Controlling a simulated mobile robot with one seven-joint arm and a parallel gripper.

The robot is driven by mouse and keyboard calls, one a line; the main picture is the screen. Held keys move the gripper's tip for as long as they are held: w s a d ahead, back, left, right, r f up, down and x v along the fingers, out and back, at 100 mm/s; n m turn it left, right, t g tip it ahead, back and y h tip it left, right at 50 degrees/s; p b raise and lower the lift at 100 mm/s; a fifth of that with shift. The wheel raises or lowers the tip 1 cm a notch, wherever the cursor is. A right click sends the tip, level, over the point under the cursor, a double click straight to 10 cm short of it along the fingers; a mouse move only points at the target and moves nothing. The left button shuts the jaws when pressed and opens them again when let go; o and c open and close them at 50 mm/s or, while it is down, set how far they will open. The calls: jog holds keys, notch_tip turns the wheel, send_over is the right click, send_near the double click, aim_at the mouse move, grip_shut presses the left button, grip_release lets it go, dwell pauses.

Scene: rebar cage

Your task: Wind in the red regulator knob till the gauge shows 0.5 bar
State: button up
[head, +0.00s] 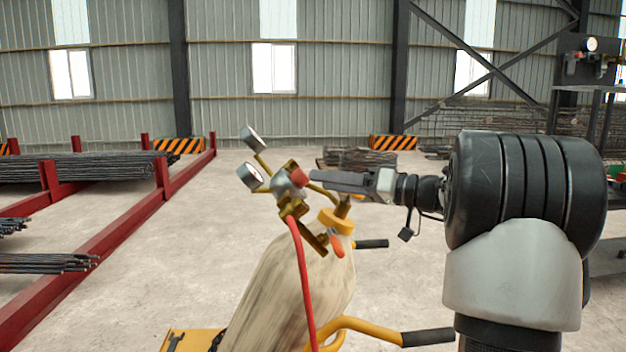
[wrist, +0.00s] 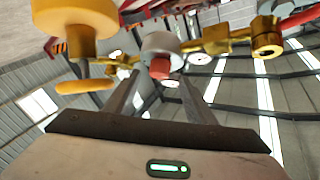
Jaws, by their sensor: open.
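The red regulator knob (head: 299,178) sits on the right side of the silver and brass regulator (head: 284,188). In the wrist view the knob (wrist: 160,68) shows below the regulator's silver body (wrist: 161,46), between the fingers' far ends. My gripper (head: 314,180) comes in level from the right, open, with its tips close to the knob. Whether the fingers touch the knob I cannot tell. Two gauges stand on the regulator, an upper one (head: 252,138) and a lower one (head: 249,176). Their needles are too small to read.
The regulator is on a pale gas cylinder (head: 290,285) with a yellow valve (head: 336,220). A red hose (head: 303,280) hangs from the regulator. A yellow trolley handle (head: 368,328) with black grips is below my arm. Red rebar racks (head: 100,245) stand at left. The floor behind is mostly clear.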

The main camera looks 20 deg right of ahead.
aim_at(300, 178)
jog(key=shift+x, duration=2.15)
jog(key=shift+c, duration=0.4)
